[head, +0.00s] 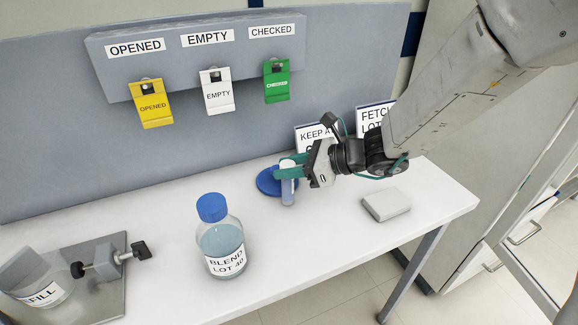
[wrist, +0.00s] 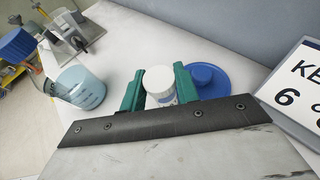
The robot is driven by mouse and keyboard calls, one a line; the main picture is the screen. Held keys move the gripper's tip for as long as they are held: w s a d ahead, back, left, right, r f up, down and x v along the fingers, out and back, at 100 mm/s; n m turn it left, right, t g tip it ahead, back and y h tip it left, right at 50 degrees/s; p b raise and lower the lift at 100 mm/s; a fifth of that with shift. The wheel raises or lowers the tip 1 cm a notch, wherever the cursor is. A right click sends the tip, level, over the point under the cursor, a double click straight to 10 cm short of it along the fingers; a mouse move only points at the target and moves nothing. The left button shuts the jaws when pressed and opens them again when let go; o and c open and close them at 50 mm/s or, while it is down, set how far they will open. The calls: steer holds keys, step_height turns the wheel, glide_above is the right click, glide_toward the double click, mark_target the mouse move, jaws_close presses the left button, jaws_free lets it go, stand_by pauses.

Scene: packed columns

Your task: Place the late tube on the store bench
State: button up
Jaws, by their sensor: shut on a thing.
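The tube (head: 287,190) is a small clear bluish tube with a white cap, upright at the store bench (head: 330,235). My gripper (head: 288,171) has its green fingers shut on it near the top. In the wrist view the tube's white cap (wrist: 159,80) shows between the two green fingers (wrist: 158,86). The tube's lower end is at or just above the white bench top; I cannot tell whether it touches. A round blue dish (head: 268,182) lies right beside the tube, partly behind it and the fingers.
A bottle labelled BLEND LOT 40 (head: 221,243) stands at the front middle. A grey block (head: 386,205) lies to the right. KEEP and FETCH signs (head: 374,116) stand at the back. A metal plate with a clamp (head: 104,262) and a REFILL beaker (head: 38,280) are at left.

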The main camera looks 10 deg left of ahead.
steer(key=shift+f, duration=0.1)
steer(key=o, duration=1)
steer(key=shift+c, duration=0.2)
steer(key=shift+d, duration=0.1)
steer(key=v, duration=1.2)
steer(key=s+d+r+n+h, duration=0.3)
steer(key=s+d+n+h, duration=0.3)
steer(key=s+d+n, duration=0.3)
steer(key=s+d+r+n+h, duration=0.3)
steer(key=s+d+n+h, duration=0.4)
steer(key=s+d+n, duration=0.3)
steer(key=s+d, duration=0.3)
steer(key=d, duration=0.1)
steer(key=shift+s, duration=0.35)
